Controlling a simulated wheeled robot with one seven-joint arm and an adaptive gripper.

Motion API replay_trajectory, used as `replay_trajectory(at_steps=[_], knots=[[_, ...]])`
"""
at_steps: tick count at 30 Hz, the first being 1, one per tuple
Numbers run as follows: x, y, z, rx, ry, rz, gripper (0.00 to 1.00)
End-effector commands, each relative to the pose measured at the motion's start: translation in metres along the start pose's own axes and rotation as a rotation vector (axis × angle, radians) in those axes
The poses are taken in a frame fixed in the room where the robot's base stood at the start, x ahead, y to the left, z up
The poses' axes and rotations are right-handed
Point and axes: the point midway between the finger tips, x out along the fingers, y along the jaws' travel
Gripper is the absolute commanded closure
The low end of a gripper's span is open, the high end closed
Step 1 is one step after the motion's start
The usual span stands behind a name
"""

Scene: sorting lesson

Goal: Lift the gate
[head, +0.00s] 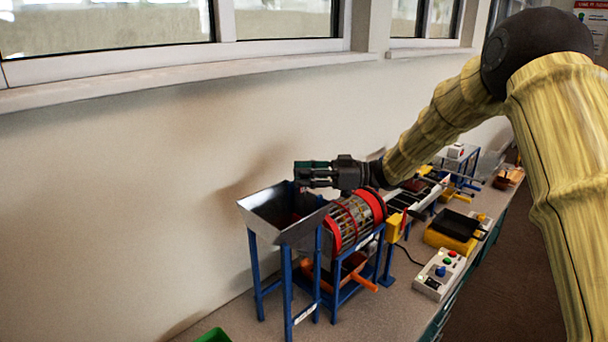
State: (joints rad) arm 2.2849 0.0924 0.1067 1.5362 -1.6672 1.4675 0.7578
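A metal hopper (262,213) on blue legs stands at the near end of the sorting machine, its open top facing up. No gate can be made out with certainty. A small reddish patch shows inside the hopper, too small and dark to identify. My gripper (303,174) reaches in from the right, lying roughly level and pointing left, just above the hopper's back right rim. The red-rimmed drum (352,222) sits right of the hopper, below my gripper.
An orange tray (322,274) lies under the drum. A control box (440,274) with coloured buttons and a yellow and black unit (455,230) stand to the right. More equipment fills the bench behind. A green bin (214,336) shows at the bottom edge. The wall runs close behind.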

Motion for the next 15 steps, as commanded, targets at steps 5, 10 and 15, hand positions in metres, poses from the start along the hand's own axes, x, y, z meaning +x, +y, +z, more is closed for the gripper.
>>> replay_trajectory(at_steps=[5,10,15], knots=[[0.000,0.000,0.000,0.000,0.000,0.000,1.00],[0.000,0.000,-0.005,-0.001,0.000,0.000,1.00],[0.000,0.000,-0.034,-0.004,0.000,0.000,1.00]])
